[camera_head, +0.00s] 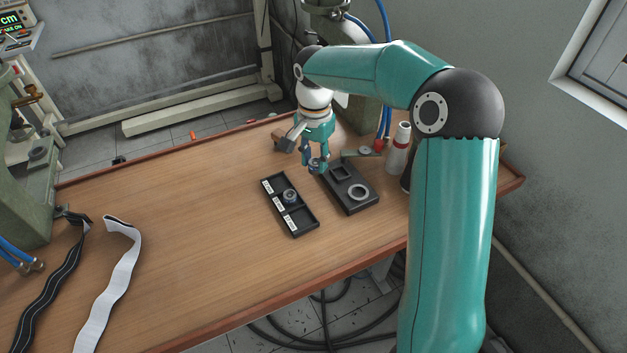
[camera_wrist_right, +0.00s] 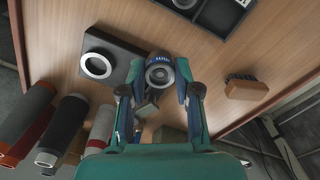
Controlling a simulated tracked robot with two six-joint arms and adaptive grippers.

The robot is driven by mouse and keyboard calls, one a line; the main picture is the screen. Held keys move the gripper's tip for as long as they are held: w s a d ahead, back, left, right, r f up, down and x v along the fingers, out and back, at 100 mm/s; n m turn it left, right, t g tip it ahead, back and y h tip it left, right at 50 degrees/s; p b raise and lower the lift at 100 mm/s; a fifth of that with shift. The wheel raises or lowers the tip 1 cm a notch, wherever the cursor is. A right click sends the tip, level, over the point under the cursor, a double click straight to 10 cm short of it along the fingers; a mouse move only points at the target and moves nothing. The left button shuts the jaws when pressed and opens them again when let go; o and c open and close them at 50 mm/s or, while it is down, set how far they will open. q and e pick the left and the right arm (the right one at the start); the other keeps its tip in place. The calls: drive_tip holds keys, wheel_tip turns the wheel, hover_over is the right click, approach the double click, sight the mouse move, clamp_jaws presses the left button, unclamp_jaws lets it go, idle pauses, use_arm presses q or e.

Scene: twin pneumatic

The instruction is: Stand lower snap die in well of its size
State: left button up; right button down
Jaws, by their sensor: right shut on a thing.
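My right gripper (camera_head: 316,160) is shut on a round grey metal die with a dark centre, which shows between the fingers in the wrist view (camera_wrist_right: 159,73). It holds the die at the far left end of a dark well block (camera_head: 356,205); whether the die touches the block I cannot tell. The block also shows in the wrist view (camera_wrist_right: 120,47), beside the die. Another round metal die (camera_head: 290,196) sits in the middle compartment of a black labelled tray (camera_head: 304,234). My left gripper is out of view.
A brown brush (camera_wrist_right: 246,88) lies on the table in the wrist view. Black and white straps (camera_head: 112,265) lie at the left. The table's middle is clear.

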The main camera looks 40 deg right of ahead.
sight(314, 164)
wheel_tip(314, 164, down, 8)
drive_tip(key=shift+r+p, duration=0.2)
drive_tip(key=shift+p, duration=0.15)
drive_tip(key=c, duration=0.8)
unclamp_jaws()
drive_tip(key=shift+r, duration=0.1)
wheel_tip(314, 164, up, 12)
drive_tip(key=shift+b, duration=0.45)
